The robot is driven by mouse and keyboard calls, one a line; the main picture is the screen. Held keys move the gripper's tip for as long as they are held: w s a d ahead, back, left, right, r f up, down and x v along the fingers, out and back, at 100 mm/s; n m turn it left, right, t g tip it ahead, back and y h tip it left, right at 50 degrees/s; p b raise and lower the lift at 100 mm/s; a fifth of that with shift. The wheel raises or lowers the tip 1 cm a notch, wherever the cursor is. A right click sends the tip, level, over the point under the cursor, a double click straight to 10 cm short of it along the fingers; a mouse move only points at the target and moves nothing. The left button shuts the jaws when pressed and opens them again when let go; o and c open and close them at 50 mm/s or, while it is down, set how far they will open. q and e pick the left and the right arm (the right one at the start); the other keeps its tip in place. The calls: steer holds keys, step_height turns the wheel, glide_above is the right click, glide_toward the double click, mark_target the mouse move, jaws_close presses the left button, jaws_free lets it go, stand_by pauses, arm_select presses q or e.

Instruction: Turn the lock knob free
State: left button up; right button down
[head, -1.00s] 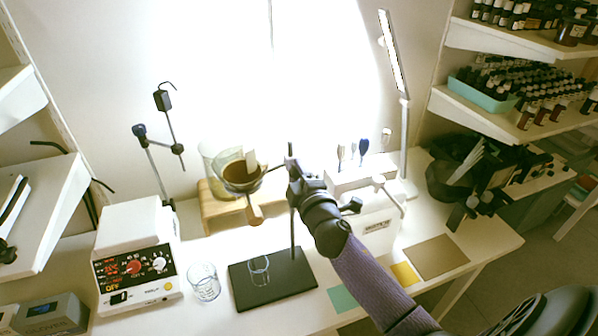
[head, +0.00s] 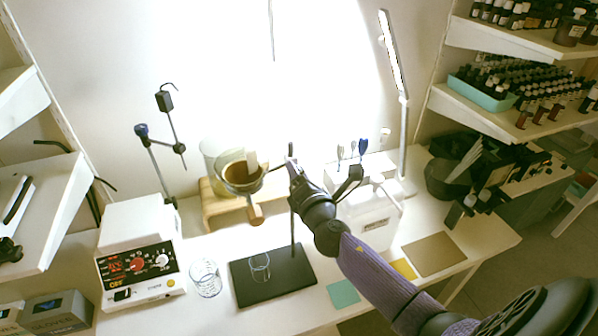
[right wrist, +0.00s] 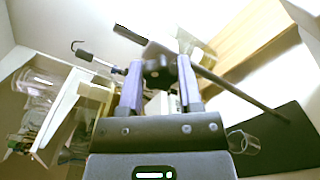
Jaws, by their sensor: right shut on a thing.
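The lock knob (right wrist: 158,72) is a dark piece on the clamp of the lab stand, seen in the right wrist view between my fingers. My right gripper (right wrist: 160,80) is shut on it, one finger on each side. In the head view my right gripper (head: 294,172) reaches the upper part of the stand's thin rod (head: 292,225) and hides the knob. The rod rises from a black base plate (head: 290,284). A glass funnel (head: 242,178) with brown content sits in a ring left of the rod. My left gripper is not in view.
A glass beaker (head: 259,267) stands on the base plate, and another beaker (head: 205,278) stands left of it. A wooden stand (head: 215,208) is behind. A white control box (head: 140,260) is at left, a white case (head: 372,225) close right of my gripper.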

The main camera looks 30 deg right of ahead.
steer(key=n, duration=0.2)
steer(key=shift+r+n+p, duration=0.1)
steer(key=shift+n+p, duration=0.2)
steer(key=shift+n, duration=0.1)
steer(key=n, duration=0.3)
steer(key=shift+p, duration=0.35)
steer(key=shift+n, duration=0.3)
